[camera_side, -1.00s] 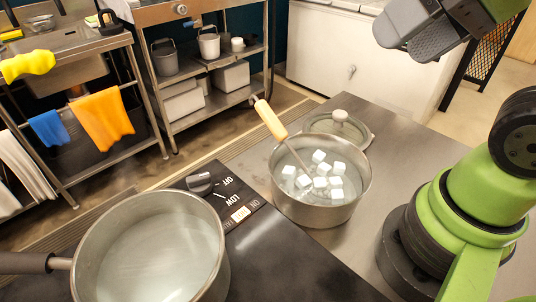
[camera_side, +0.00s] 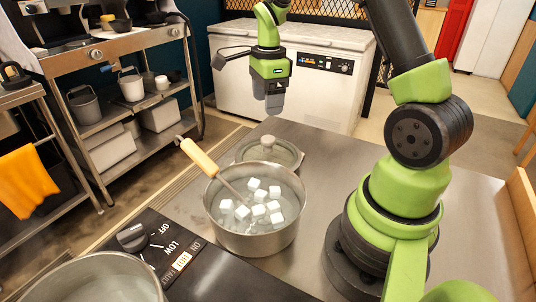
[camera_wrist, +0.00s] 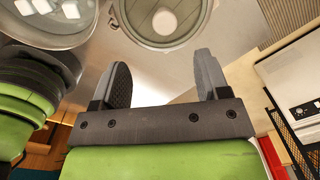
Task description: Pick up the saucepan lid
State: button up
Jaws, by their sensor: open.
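The saucepan lid (camera_side: 285,152) is round and glassy with a pale metal rim and a grey knob. It lies on the steel counter behind a pot (camera_side: 252,243) in the side view. The wrist view shows the lid (camera_wrist: 183,36) from above at the top, with its knob near the middle. My gripper (camera_side: 274,105) points down in the side view and appears above and behind the lid. In the wrist view the two fingers of my gripper (camera_wrist: 158,75) are spread, with nothing between them. The fingers are apart from the lid.
The pot holds white cubes in liquid and a wooden-handled utensil (camera_side: 201,158) leaning over its rim. A second pan (camera_side: 95,285) sits on the dark stove at front left. Bare steel counter (camera_side: 312,228) lies right of the pot. A white chest freezer (camera_side: 325,70) stands behind.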

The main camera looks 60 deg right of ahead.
jog(key=m, duration=0.1)
send_over(268, 138)
jog(key=f, duration=0.6)
jog(key=shift+s, duration=0.2)
jog(key=f, duration=0.5)
jog(key=shift+w+f, duration=0.2)
jog(key=shift+f, duration=0.15)
jog(key=c, duration=1.2)
jog(key=shift+o, duration=0.2)
jog(key=shift+r, duration=0.1)
